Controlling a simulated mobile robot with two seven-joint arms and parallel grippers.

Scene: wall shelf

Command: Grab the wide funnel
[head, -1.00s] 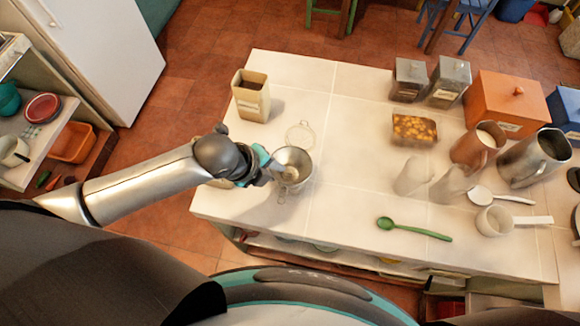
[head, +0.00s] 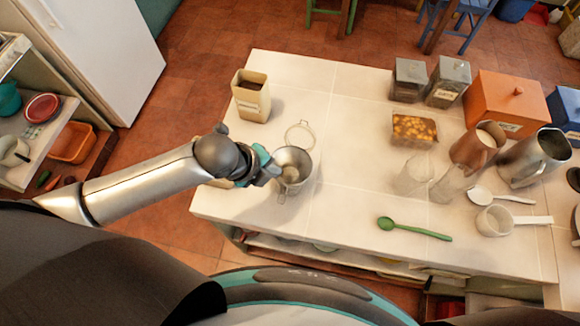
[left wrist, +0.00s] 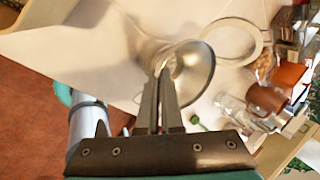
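The wide funnel (head: 294,160) is a grey metal cone at the left part of the pale counter. My left gripper (head: 274,171) is at the funnel's left edge. In the left wrist view the funnel (left wrist: 195,66) lies at the fingertips, its bowl to their right. The two dark fingers of the left gripper (left wrist: 160,72) are close together, with the funnel's near edge between their tips. The fingers hide part of that edge. My right gripper is in neither view.
A flat pale ring (head: 300,136) lies just behind the funnel. A tan open canister (head: 251,96) stands at the back left. The counter's middle is clear.

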